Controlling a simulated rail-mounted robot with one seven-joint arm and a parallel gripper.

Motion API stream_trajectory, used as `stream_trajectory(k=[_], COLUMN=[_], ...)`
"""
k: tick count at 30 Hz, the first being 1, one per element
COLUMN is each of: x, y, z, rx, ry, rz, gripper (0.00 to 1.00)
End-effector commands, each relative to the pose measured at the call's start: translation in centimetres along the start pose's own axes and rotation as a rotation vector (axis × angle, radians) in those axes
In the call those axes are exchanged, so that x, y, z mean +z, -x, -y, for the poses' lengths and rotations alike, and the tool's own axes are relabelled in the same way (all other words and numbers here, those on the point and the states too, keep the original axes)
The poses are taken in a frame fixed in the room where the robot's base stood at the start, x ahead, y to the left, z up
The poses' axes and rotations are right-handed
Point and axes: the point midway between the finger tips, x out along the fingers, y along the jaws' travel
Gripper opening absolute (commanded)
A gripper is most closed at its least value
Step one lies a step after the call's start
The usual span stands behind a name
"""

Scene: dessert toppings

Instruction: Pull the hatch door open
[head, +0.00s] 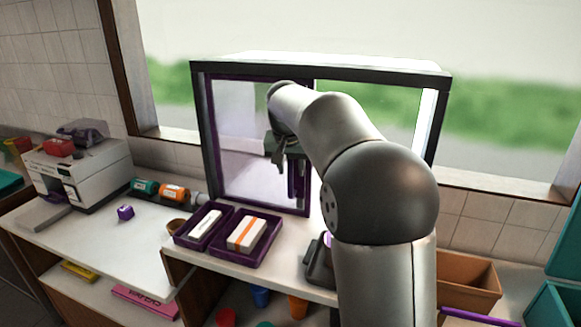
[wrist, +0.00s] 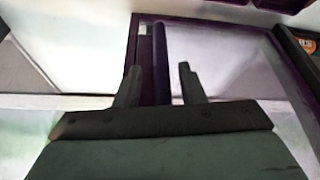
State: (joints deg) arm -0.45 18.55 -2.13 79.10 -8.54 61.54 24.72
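The hatch door (head: 240,150) is a clear pane in a purple frame, filling the left half of a dark-framed window box. It looks shut, in line with the box's front. Its dark purple upright handle bar (wrist: 161,62) is near the door's right edge in the head view. My gripper (wrist: 159,76) is open in the wrist view, with one finger on each side of the bar and a gap to both. In the head view my gripper (head: 289,160) is in front of the door's right edge. My arm hides much of the box's right half.
Two purple trays (head: 262,257) with small boxes stand on the counter below the door. A brown bin (head: 468,278) is at the right. The counter (head: 115,250) at left is mostly clear.

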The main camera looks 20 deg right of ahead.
Motion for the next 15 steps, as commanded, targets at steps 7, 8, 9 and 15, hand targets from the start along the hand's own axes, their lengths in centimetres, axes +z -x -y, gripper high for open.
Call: stream_trajectory(k=[7,8,9,15], x=[0.0,0.0,0.0,0.0], y=[0.5,0.8,1.3,5.5], z=[0.0,0.1,0.1,0.1], rx=[-0.001,-0.001,-0.002,-0.003], ry=[0.000,0.000,0.000,-0.001], rz=[0.000,-0.001,-0.002,-0.004], gripper=[0.36,0.36,0.36,0.36])
